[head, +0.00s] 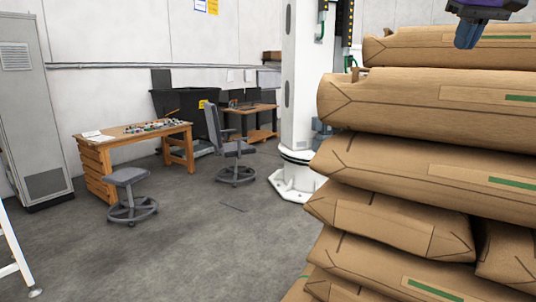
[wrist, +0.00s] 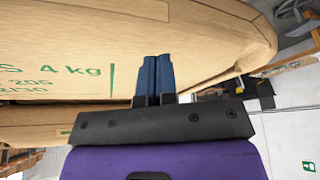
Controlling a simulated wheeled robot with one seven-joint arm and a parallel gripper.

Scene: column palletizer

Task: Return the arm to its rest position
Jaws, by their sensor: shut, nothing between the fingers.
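My gripper (head: 468,36) shows at the top right of the head view, in front of the upper sacks of a tall stack. In the wrist view my gripper (wrist: 154,76) has its two blue fingers side by side, closed together with nothing between them. A large brown paper sack (wrist: 60,45) with green print fills the upper part of the wrist view, just beyond the fingertips. I cannot tell whether the fingers touch it. The rest of my arm is out of the head view.
Stacked brown sacks (head: 430,180) fill the right side of the head view. A white column (head: 298,90) stands behind them. A wooden workbench (head: 135,133), a stool (head: 130,190), an office chair (head: 232,145) and a grey cabinet (head: 30,110) stand to the left. The floor between is open.

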